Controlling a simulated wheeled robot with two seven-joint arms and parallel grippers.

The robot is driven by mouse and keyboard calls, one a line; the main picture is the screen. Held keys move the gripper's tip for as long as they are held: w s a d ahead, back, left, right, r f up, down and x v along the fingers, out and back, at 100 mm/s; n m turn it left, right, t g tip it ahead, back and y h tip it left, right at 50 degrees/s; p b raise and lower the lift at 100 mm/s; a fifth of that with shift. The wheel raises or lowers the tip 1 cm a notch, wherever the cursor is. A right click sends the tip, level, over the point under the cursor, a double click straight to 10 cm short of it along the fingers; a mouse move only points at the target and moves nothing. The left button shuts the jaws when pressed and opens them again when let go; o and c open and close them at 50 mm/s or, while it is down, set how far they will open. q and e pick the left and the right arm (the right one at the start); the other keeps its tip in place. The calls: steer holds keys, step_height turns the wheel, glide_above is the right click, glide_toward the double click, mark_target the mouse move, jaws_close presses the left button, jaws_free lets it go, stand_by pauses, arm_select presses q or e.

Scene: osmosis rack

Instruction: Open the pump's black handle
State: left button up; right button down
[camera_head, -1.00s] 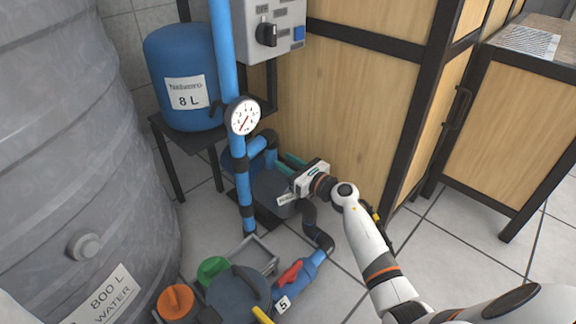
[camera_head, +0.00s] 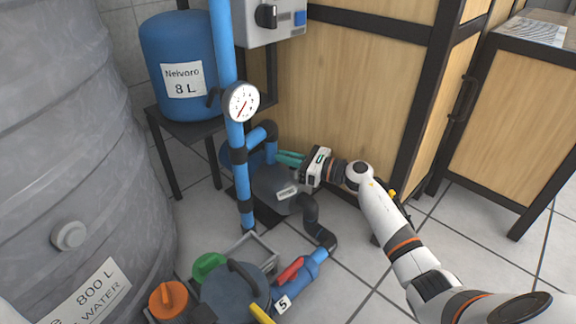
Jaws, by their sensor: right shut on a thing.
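The pump (camera_head: 272,188) is a dark grey rounded body low on the floor, with blue and black pipes joined to it. My right gripper (camera_head: 279,157) reaches in from the right, with its teal fingers level and side by side at the pump's upper edge, beside the pipe's black elbow (camera_head: 271,132). Its fingers are closed on a small part there, which I take to be the black handle; the fingers and pipe hide it, so its angle cannot be told. My left gripper is not in view.
A blue pipe (camera_head: 227,60) with a round gauge (camera_head: 241,103) rises left of the pump. A blue tank (camera_head: 181,50) stands on a black stand. A grey water tank (camera_head: 70,130) fills the left. A wooden cabinet (camera_head: 350,90) stands behind. Filter housings and a red-handled valve (camera_head: 290,269) are in front.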

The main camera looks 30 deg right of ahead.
mark_target(287, 155)
stand_by(0.3)
steer(key=c, duration=1.5)
jaws_free()
steer(key=shift+o, duration=0.2)
step_height(287, 155, up, 10)
steer(key=p, duration=0.7)
steer(key=shift+p, duration=0.3)
steer(key=shift+o, duration=0.4)
